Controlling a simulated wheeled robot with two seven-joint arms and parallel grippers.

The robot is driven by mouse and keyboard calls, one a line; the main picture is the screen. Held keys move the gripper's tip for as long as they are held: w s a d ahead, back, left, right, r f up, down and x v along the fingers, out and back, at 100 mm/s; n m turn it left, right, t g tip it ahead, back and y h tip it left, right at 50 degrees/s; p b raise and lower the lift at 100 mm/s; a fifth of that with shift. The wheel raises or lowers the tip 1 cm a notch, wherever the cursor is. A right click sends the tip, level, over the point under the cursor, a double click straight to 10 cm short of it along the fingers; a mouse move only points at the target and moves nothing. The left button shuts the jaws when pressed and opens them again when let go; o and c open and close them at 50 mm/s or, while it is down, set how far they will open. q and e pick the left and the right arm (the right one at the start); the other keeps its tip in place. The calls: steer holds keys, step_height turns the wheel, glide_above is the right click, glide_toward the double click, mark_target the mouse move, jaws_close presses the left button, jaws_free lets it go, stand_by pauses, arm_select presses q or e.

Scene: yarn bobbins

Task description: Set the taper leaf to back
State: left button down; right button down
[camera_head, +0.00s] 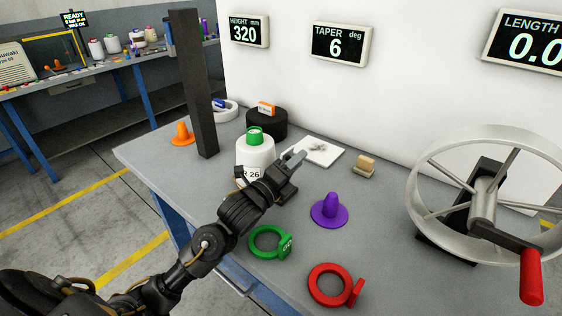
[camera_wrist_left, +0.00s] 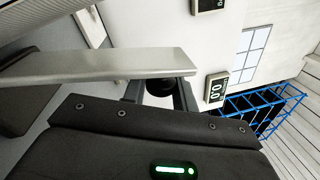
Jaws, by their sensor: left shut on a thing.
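The exact grip and the leaf's tilt cannot be made out. The TAPER display (camera_head: 340,45) reads 6 deg. My right gripper is not in view.
A purple cone (camera_head: 329,211), a green ring (camera_head: 268,241), a red ring (camera_head: 332,285) and a tan block (camera_head: 364,166) lie on the grey bench. A large handwheel (camera_head: 485,195) stands at right. A dark post (camera_head: 193,85) rises at left.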

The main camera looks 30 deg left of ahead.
arm_select(q)
steer(key=shift+d+f, duration=0.1)
steer(key=shift+f, duration=0.05)
steer(key=c, duration=1.5)
jaws_free()
steer(key=shift+c, duration=0.2)
steer(key=o, duration=0.4)
steer(key=shift+d, duration=0.1)
steer(key=shift+s, duration=0.1)
steer(key=shift+s+a, duration=0.15)
steer(key=shift+a, duration=0.05)
steer(key=b+v, duration=0.2)
steer(key=v, duration=0.8)
steer(key=shift+s, duration=0.2)
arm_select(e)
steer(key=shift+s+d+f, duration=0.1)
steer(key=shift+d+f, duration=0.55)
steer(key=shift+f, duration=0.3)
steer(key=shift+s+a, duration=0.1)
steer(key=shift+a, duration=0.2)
